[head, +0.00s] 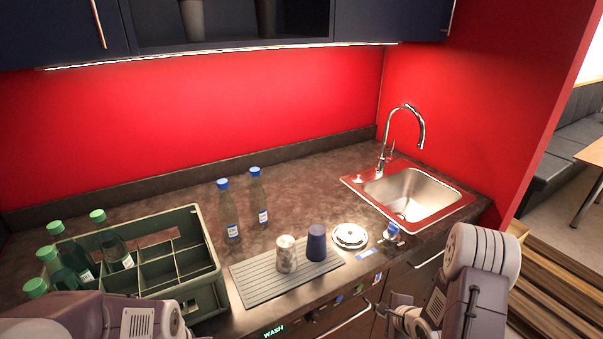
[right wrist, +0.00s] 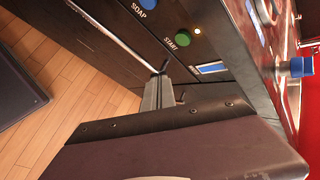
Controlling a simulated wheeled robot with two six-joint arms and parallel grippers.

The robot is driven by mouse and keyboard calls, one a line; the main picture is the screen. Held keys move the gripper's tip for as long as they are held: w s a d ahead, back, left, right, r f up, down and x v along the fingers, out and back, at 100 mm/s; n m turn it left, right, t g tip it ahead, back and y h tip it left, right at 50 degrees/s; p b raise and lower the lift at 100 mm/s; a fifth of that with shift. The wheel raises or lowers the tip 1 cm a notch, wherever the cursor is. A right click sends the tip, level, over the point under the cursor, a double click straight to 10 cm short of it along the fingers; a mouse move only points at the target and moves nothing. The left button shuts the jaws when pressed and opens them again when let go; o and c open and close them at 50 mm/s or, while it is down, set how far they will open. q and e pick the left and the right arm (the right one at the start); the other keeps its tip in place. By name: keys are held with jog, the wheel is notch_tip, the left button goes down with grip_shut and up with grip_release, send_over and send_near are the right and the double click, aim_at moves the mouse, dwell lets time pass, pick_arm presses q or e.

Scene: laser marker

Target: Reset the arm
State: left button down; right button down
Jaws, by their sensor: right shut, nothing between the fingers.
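My right gripper (head: 392,308) is low in front of the counter's front edge, beside the cabinet fronts, at the lower right of the head view. It is shut and empty. In the right wrist view its fingers (right wrist: 160,92) point toward the dark cabinet front, near a metal bar handle (right wrist: 112,32); I cannot tell whether they touch anything. My left arm shows only as a link at the bottom left of the head view, and its gripper is not seen.
A green crate (head: 211,262) with several green-capped bottles stands at the left. Two blue-capped bottles, a grey ribbed tray (head: 262,293) with two cups, white plates (head: 349,236) and a sink (head: 405,192) are on the counter. Green START (right wrist: 183,39) and blue SOAP buttons are on the front panel.

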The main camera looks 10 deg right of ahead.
jog(key=s+a+r+n+g, duration=0.3)
jog(key=s+a+r+n, duration=0.2)
jog(key=s+n, duration=0.3)
jog(key=s+a+r+n+g+h, duration=0.1)
jog(key=s+a+r+n+g, duration=0.3)
jog(key=n, duration=0.8)
jog(key=s+a+r, duration=0.2)
jog(key=s, duration=0.2)
jog(key=shift+s+a+n, duration=0.15)
jog(key=shift+a+n, duration=0.15)
jog(key=shift+a, duration=0.05)
